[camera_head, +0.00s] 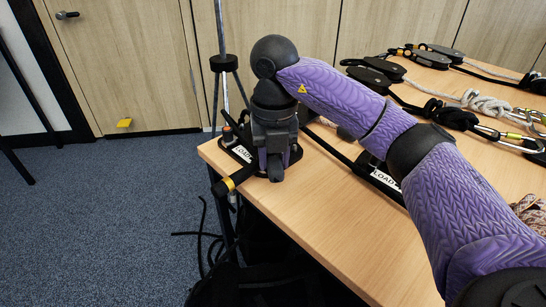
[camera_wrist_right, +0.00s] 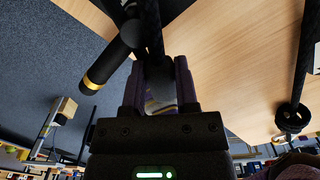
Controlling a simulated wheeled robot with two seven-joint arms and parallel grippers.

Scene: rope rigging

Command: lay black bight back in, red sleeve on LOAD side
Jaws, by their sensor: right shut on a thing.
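My right gripper (camera_head: 274,168) points down at the near left corner of the table. In the wrist view its purple fingers (camera_wrist_right: 158,72) are shut on a black strand, seemingly the black bight (camera_wrist_right: 152,32), which runs up out of the picture. A black device with a white LOAD label (camera_head: 243,153) sits at the corner, mostly hidden behind the gripper. A black handle with a yellow band (camera_head: 238,178) sticks out past the table edge beside the gripper; it also shows in the wrist view (camera_wrist_right: 110,58). I cannot make out a red sleeve. My left gripper is not in view.
The wooden table (camera_head: 330,220) has bare room in front of my arm. A second LOAD label (camera_head: 385,179) lies partly under my forearm. Black pulleys (camera_head: 375,72), pale knotted rope (camera_head: 487,104) and carabiners (camera_head: 528,116) lie at the back right. A tripod (camera_head: 223,63) stands behind the corner.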

